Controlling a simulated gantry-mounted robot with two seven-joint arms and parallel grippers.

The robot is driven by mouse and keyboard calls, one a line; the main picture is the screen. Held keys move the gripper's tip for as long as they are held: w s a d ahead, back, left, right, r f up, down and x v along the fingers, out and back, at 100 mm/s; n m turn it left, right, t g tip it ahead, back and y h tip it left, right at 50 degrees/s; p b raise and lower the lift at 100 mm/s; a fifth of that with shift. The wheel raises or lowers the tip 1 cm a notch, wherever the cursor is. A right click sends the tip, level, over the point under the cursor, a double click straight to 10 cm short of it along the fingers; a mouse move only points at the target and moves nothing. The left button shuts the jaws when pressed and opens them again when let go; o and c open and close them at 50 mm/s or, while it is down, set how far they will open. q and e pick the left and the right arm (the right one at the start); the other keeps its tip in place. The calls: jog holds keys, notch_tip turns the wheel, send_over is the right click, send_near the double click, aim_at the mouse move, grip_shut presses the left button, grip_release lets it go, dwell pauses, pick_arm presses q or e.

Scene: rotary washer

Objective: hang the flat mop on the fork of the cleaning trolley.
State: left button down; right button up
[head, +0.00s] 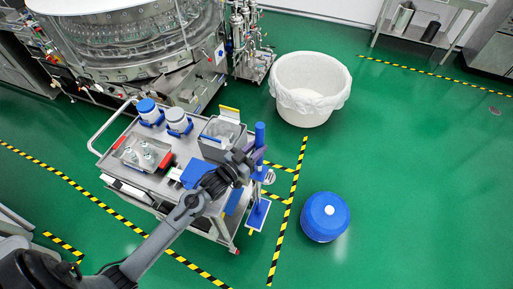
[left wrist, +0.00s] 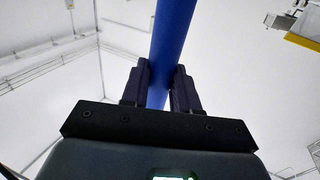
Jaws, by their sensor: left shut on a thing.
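The flat mop has a blue handle (head: 260,134) and a flat blue head (head: 259,214). It stands roughly upright at the right end of the grey metal cleaning trolley (head: 150,182). My left gripper (head: 257,156) is at the handle's upper part, beside the trolley's right end. In the left wrist view the two dark fingers (left wrist: 160,88) are shut on the blue handle (left wrist: 175,35), one on each side. I cannot make out the trolley's fork clearly; my gripper and arm cover part of that end. My right gripper is not in view.
A blue drum (head: 325,217) and a lined white bin (head: 309,88) stand to the right. The rotary washer (head: 140,45) is behind. Green floor is free at right.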

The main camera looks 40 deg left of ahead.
pick_arm(q)
jog(key=c, duration=0.8)
grip_release()
jog(key=shift+r, duration=0.1)
jog(key=shift+f, duration=0.2)
jog(key=shift+s+a+b, duration=0.25)
jog(key=shift+s, duration=1.55)
jog(key=shift+s+a+b, duration=0.25)
jog(key=shift+s+b, duration=0.05)
jog(key=shift+s, duration=1.45)
jog(key=shift+s+a+b, duration=0.25)
jog(key=shift+s, duration=1.55)
